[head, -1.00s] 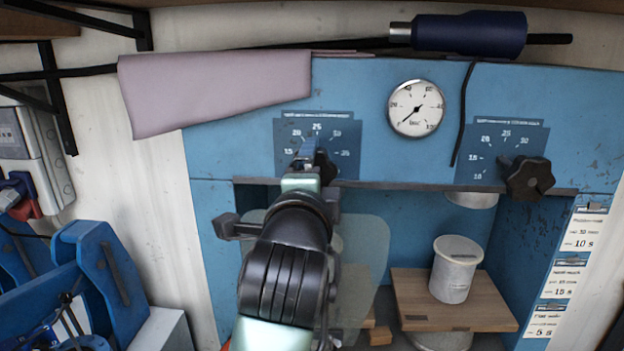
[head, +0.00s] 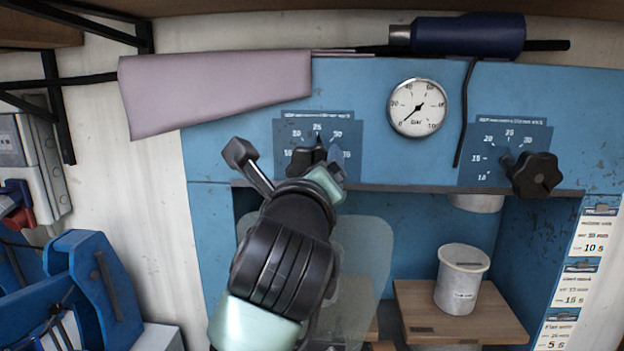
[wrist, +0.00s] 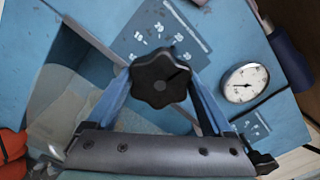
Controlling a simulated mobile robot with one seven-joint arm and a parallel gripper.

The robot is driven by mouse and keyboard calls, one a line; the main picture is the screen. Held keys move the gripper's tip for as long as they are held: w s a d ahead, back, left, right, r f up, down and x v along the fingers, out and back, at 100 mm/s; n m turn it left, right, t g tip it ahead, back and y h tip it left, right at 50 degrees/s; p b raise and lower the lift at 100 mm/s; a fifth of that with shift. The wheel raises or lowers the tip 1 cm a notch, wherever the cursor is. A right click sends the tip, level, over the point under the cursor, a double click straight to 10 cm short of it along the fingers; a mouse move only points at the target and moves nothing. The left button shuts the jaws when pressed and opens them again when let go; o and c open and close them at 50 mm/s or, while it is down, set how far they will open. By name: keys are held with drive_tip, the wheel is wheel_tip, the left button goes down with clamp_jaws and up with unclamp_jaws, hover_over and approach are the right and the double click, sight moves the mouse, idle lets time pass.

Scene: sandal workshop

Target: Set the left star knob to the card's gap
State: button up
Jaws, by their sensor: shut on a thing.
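The left star knob (head: 303,160) is black and lobed, in front of a blue scale plate (head: 290,132) marked from 15 upward. In the wrist view the knob (wrist: 160,80) sits between the two blue fingers of my gripper (wrist: 163,88), which is shut on it. In the head view my gripper (head: 326,160) covers part of the knob and the right side of the scale. I cannot tell where the knob's pointer stands. The cards (head: 583,247) hang at the right edge; 10 s, 15 s and 5 s are readable, but the gap lines are too small.
A second star knob (head: 535,176) with its own scale is at the right. A round gauge (head: 417,107) sits between the scales. Below, a pale canister (head: 462,278) stands on a wooden board (head: 415,305). A pinkish sheet (head: 215,90) hangs at the upper left.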

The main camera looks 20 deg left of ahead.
drive_tip(key=m+b, duration=0.1)
drive_tip(key=m, duration=0.2)
drive_tip(key=shift+f+m, duration=0.1)
drive_tip(key=shift+m, duration=0.3)
drive_tip(key=shift+m+b, duration=0.5)
drive_tip(key=shift+m, duration=1.3)
drive_tip(key=o, duration=1.1)
drive_tip(key=b+v, duration=0.3)
drive_tip(key=v, duration=1)
drive_tip(key=shift+b, duration=0.4)
